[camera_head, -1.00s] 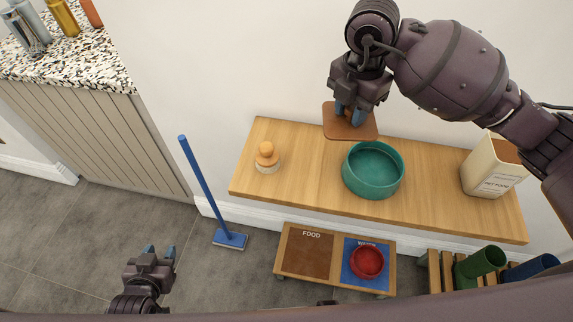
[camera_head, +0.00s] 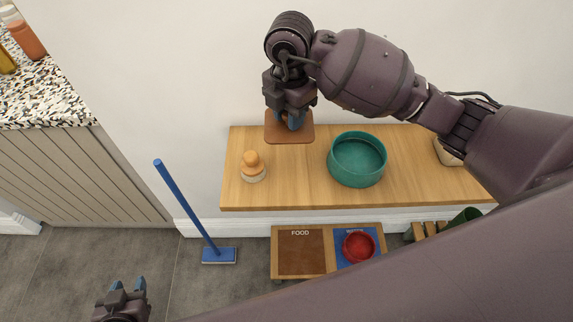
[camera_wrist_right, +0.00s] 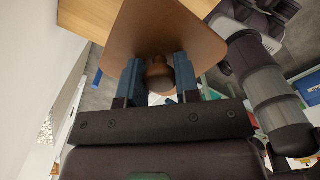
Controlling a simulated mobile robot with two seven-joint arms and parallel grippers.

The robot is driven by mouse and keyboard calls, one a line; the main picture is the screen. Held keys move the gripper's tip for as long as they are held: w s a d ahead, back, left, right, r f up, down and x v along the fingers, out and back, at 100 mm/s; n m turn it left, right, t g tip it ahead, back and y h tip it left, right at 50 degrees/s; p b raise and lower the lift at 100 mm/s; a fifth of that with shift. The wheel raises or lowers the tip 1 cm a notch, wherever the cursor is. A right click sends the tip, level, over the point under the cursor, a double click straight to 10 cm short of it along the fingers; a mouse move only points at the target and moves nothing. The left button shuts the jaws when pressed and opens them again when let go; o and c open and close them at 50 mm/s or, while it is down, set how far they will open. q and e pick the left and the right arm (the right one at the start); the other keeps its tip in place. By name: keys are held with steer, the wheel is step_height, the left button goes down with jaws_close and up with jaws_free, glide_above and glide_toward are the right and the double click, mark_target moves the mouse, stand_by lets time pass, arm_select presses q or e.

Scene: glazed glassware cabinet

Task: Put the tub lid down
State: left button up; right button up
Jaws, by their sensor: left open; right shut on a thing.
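The tub lid (camera_head: 303,133) is a flat brown square with rounded corners and a round knob. My right gripper (camera_head: 291,119) is shut on its knob and holds it at the back of the wooden shelf, left of the green tub. In the right wrist view, the lid (camera_wrist_right: 150,32) hangs beyond the blue fingers, which close on the knob (camera_wrist_right: 159,76). Whether the lid touches the shelf cannot be told. My left gripper (camera_head: 128,286) is open and empty at the lower left, over the floor.
On the shelf (camera_head: 300,185) stand an orange-topped brush (camera_head: 252,167) and an open green tub (camera_head: 357,160). A cream container (camera_head: 447,152) is partly hidden behind my right arm. Below are a feeding stand (camera_head: 301,254) with a red bowl (camera_head: 358,246) and a blue long-handled tool (camera_head: 190,210).

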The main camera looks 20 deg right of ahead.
mark_target(288, 172)
step_height(288, 172, down, 17)
steer(key=shift+r, duration=0.1)
stand_by(0.5)
steer(key=shift+f, duration=0.2)
steer(key=o, duration=0.9)
steer(key=shift+r, duration=0.1)
step_height(288, 172, up, 12)
steer(key=shift+r, duration=0.1)
stand_by(0.3)
